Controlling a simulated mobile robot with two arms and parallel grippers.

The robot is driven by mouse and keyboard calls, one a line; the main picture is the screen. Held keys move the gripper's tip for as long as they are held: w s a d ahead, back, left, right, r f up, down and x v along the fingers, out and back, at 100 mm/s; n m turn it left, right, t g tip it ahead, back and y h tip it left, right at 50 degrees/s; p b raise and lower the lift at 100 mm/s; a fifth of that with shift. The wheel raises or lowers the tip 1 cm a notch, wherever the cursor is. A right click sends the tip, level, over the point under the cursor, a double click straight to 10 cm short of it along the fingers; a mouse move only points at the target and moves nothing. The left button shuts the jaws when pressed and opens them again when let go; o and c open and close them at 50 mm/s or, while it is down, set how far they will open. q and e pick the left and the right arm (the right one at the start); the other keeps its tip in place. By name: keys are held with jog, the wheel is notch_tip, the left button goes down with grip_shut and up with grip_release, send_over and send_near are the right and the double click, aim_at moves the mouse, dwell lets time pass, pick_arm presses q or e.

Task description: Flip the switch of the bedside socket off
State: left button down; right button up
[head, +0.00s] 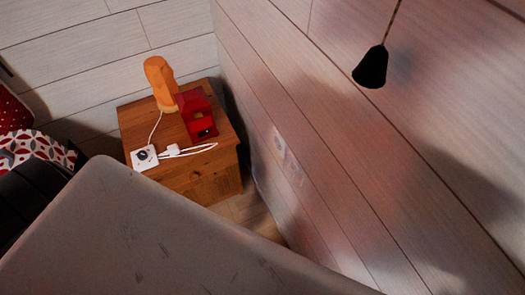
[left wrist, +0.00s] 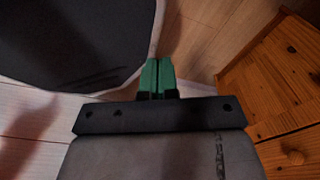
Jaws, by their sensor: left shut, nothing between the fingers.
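A white square socket (head: 144,158) with a dark round part in its middle lies on the front left corner of the wooden nightstand (head: 207,184) in the head view. It is too small to tell how its switch stands. A white plug (head: 173,150) and cable lie beside it. My left gripper (left wrist: 158,62) shows in the left wrist view with its green fingertips shut and empty, pointing down towards the floor. The socket is not in that view. My right gripper is not in view.
An orange lamp (head: 160,84) and a red box-like object (head: 196,116) stand on the nightstand. A pale plate (head: 279,145) is on the plank wall to the right. A black pull (head: 371,67) hangs on a cord. Bedding (head: 36,150) is at the left.

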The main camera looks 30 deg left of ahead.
pick_arm(q)
jog(key=w+a+r+m+t, duration=0.4)
jog(key=w+r, duration=0.3)
jog(key=w, duration=0.5)
jog(key=w+a+r+m+t, duration=0.2)
jog(key=w+a+r+m, duration=0.4)
jog(key=w, duration=0.7)
jog(key=w+d+r+m+t+h, duration=0.1)
jog(key=w+d+r+m, duration=0.2)
jog(key=r, duration=0.3)
jog(key=w+d+r+m+t+h, duration=0.1)
jog(key=w+d+r+m+h, duration=0.1)
jog(key=r, duration=0.3)
jog(key=d+r+m+h, duration=0.1)
jog(key=d+r+m, duration=0.3)
jog(key=r, duration=0.2)
jog(key=s+d+r+m+h+b, duration=0.1)
jog(key=d+r+m+h, duration=0.1)
jog(key=r, duration=0.5)
jog(key=shift+d+m+h, duration=0.3)
jog(key=shift+d+m, duration=0.55)
jog(key=shift+m, duration=0.25)
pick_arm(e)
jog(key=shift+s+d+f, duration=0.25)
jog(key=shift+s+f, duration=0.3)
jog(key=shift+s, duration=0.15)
pick_arm(q)
jog(key=shift+s+r, duration=0.1)
